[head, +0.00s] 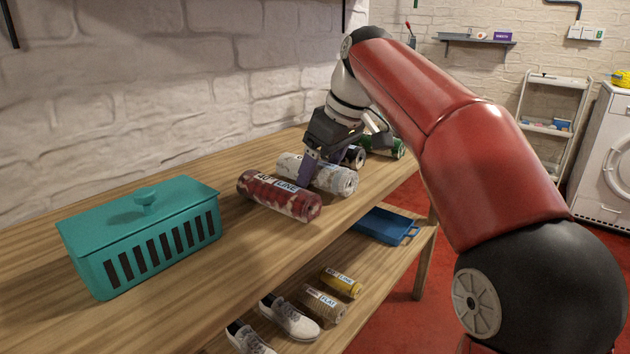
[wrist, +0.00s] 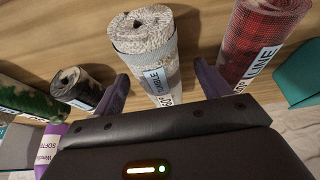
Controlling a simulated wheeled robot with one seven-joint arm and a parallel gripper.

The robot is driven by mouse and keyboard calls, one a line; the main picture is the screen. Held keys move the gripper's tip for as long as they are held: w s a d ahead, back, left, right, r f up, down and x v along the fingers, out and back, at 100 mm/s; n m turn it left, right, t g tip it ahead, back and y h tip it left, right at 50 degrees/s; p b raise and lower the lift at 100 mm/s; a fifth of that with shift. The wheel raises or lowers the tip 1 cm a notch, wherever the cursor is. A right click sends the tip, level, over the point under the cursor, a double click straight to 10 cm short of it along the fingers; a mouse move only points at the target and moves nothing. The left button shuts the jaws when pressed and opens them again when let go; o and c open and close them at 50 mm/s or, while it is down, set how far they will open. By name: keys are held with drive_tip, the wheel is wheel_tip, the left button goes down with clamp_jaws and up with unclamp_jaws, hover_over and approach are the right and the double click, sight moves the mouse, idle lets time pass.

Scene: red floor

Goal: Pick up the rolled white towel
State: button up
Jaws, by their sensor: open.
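The rolled white towel (head: 341,181) lies on the wooden table, with a paper label band around it. It also shows at the middle of the wrist view (wrist: 146,38). My gripper (head: 318,170) is over the towel, pointing down. In the wrist view my open gripper (wrist: 162,85) has one purple finger on each side of the towel, with the towel between them. Whether either finger touches it, I cannot tell. In the head view the far finger is mostly hidden.
A red roll (head: 278,196) lies close on the left side of the towel. A dark patterned roll (head: 355,157) and a green roll (head: 384,147) lie to its right. A teal lidded basket (head: 145,240) stands at the left. A lower shelf holds a blue tray (head: 384,226), shoes and rolls.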

drive_tip(key=shift+w+a+f, duration=0.1)
drive_tip(key=shift+a+f, duration=0.05)
drive_tip(key=shift+f, duration=0.35)
drive_tip(key=c, duration=1.1)
drive_tip(key=shift+r, duration=0.15)
